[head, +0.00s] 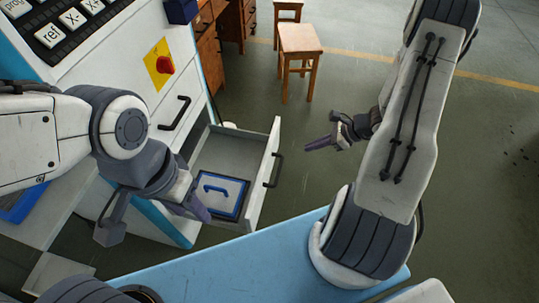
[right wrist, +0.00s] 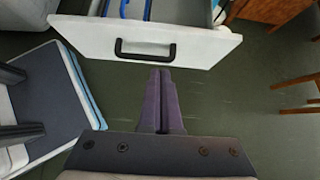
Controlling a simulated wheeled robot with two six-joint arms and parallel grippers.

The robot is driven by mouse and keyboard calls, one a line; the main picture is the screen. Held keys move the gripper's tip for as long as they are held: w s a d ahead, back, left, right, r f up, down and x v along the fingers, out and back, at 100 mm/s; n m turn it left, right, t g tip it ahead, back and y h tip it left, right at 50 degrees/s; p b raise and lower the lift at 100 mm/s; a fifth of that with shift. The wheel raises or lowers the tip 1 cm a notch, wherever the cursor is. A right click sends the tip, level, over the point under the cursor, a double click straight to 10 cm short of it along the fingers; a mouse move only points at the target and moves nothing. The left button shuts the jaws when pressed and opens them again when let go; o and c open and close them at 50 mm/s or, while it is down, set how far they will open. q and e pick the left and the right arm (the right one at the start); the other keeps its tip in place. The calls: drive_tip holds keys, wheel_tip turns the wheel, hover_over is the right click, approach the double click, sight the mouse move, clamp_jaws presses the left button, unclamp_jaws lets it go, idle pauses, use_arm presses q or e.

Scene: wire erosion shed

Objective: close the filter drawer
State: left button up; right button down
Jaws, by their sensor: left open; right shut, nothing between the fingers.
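The filter drawer (head: 263,180) stands pulled out of the white machine in the head view, with a dark handle (head: 273,170) on its front. A blue-framed filter (head: 220,196) with a blue handle lies inside it. In the right wrist view, the drawer front (right wrist: 95,38) crosses the top, its black handle (right wrist: 145,50) just beyond my fingertips. My right gripper (head: 308,146) is shut and empty, to the right of the drawer front and apart from it; its purple fingers (right wrist: 160,72) point at the handle. My left gripper (head: 200,207) is open near the drawer's near side, partly hiding it.
The machine carries a closed upper drawer handle (head: 175,113), a red knob on a yellow plate (head: 164,64) and a keypad (head: 75,18). A wooden stool (head: 300,40) and a wooden desk (head: 232,22) stand behind. The floor right of the drawer is clear.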

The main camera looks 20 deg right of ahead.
approach(270, 156)
wheel_tip(270, 156, down, 3)
drive_tip(key=a, duration=0.1)
drive_tip(key=w+a, duration=0.1)
drive_tip(key=shift+a, duration=0.3)
use_arm(q)
drive_tip(key=shift+f, duration=0.25)
use_arm(e)
drive_tip(key=shift+w+a, duration=0.4)
drive_tip(key=shift+a, duration=0.15)
drive_tip(key=shift+d, duration=0.1)
